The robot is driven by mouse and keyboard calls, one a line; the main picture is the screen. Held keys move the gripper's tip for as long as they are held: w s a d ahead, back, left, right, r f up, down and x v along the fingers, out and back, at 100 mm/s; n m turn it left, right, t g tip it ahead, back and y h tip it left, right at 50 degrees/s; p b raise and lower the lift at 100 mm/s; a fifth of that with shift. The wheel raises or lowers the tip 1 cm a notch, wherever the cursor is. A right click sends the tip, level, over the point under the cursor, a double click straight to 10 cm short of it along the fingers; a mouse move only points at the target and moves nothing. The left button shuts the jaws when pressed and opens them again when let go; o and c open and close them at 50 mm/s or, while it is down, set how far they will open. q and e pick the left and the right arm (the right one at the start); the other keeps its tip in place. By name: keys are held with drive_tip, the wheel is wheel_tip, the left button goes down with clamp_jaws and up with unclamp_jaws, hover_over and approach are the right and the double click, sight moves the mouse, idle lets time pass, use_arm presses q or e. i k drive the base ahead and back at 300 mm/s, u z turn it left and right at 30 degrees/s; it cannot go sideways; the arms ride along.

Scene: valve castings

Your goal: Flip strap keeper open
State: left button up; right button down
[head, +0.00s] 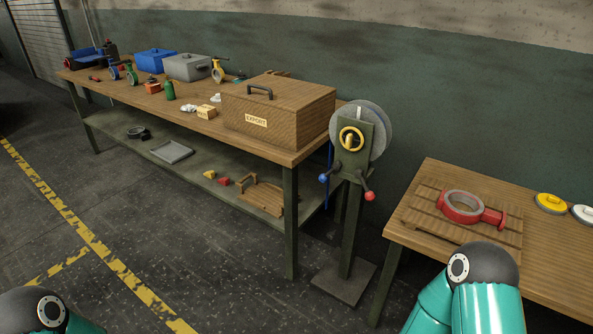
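A dark green strapping stand (354,151) rises from a floor plate between the two benches. A grey reel (375,125) sits behind its head. A yellow ring-shaped part (351,138) is on the front of the head; I take it for the strap keeper but cannot be sure, and cannot tell whether it is open or shut. A lever with a blue knob (323,178) points left and one with a red knob (369,196) points right. A blue strap (329,165) hangs beside the stand. Only my teal arm links show at the bottom; neither gripper is in view.
A wooden export box (283,111) stands on the long bench's near end, close to the stand. The right bench (557,255) carries a slatted pallet (419,218) with a red valve body (463,206). A yellow disc (551,203) lies near the wall. Floor before the stand is clear.

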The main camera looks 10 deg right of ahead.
sight(324, 177)
drive_tip(key=u, duration=0.1)
drive_tip(key=i, duration=1.45)
drive_tip(key=z, duration=0.4)
